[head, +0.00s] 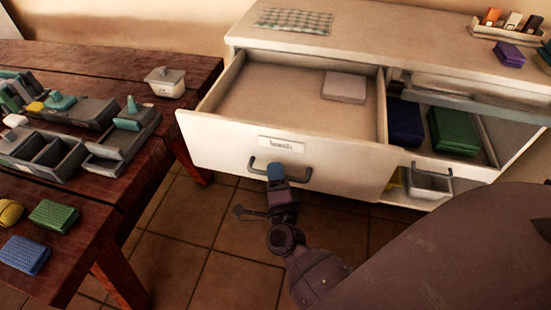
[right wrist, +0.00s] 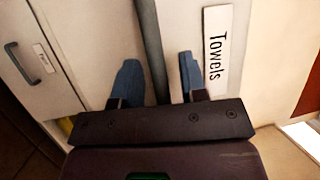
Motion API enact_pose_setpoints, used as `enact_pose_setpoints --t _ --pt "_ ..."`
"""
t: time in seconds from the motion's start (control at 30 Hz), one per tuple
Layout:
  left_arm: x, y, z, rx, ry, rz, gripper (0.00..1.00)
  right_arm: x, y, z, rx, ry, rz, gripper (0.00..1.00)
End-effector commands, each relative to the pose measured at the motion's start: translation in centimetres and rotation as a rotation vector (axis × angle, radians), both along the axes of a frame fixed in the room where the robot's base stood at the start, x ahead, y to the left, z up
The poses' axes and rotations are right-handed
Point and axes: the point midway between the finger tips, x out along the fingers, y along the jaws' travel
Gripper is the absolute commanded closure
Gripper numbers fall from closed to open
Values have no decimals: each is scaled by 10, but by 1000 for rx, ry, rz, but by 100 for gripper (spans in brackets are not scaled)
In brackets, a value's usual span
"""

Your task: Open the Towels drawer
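The Towels drawer (head: 222,143) of the white cabinet stands pulled well out in the head view. Its label (head: 282,145) reads "Towels" in the right wrist view (right wrist: 218,50). A pale folded cloth (head: 344,87) lies inside at the back right. My right gripper (head: 275,172) is at the drawer's dark bar handle (head: 308,175). In the right wrist view, its blue fingers (right wrist: 160,82) stand apart on either side of the handle (right wrist: 150,45), with a visible gap to the right finger. My left gripper is not in view.
A compartment to the right holds dark blue (head: 405,122) and green (head: 453,130) folded items. A small drawer (head: 431,184) with a handle is below it. A dark red wooden table (head: 75,66) with boxes stands left, close to the open drawer. Tiled floor (head: 225,285) lies between.

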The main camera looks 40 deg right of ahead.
Motion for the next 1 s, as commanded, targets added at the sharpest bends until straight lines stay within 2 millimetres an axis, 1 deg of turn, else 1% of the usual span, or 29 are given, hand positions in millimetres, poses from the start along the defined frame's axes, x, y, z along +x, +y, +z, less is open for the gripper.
enact_pose_setpoints --t 0.2,0.33,0.47,0.6,0.8,0.9,1.0 --pt "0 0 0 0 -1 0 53 -1 0 0 0 0 0 61" --pt "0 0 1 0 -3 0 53 -9 4 -2 0 1 -1 61" --pt "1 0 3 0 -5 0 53 -26 13 -5 1 2 0 61" --pt "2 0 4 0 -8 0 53 -50 24 -10 0 2 0 61" --pt "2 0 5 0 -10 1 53 -78 39 -15 0 2 0 61" --pt "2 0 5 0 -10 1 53 -87 43 -17 1 2 0 61" --pt "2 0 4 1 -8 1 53 -93 46 -18 0 0 0 61"
